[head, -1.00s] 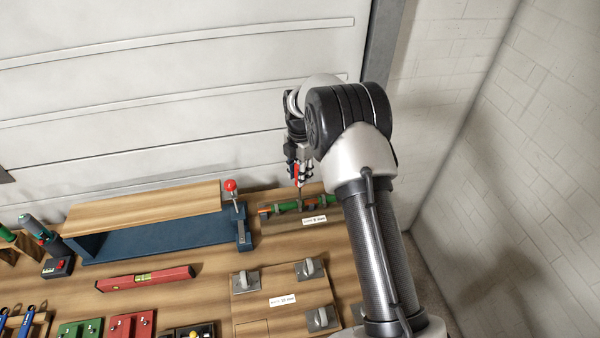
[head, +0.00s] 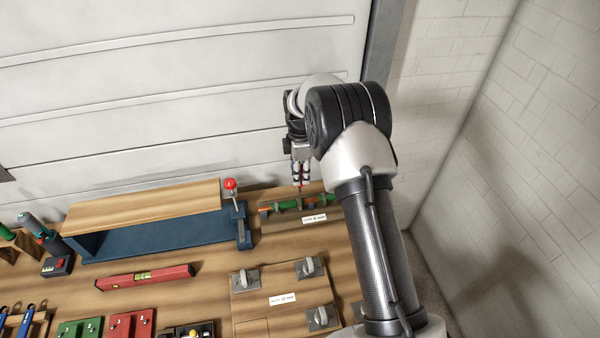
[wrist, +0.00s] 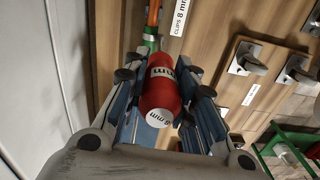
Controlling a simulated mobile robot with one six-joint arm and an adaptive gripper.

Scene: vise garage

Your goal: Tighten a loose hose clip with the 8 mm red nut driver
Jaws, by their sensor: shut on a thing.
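My gripper (head: 301,172) is shut on the red nut driver (wrist: 161,88), whose handle end reads 8 mm in the wrist view. In the head view the gripper points down over the hose board at the back of the bench, and the driver's thin shaft reaches down towards the hose. The hose (head: 275,208), orange and green, lies along the board and also shows in the wrist view (wrist: 152,30). Beside it is a label (head: 315,218) reading CLIPS 8 mm in the wrist view (wrist: 179,17). The clip under the driver is too small or hidden to tell whether the tip sits on it.
Left of the hose board stands a blue, wood-topped shelf (head: 160,238) with a red-knobbed lever (head: 231,185). A wooden panel with grey knobs (head: 282,300) lies in front, and a red spirit level (head: 146,278) lies to its left. The garage door is close behind.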

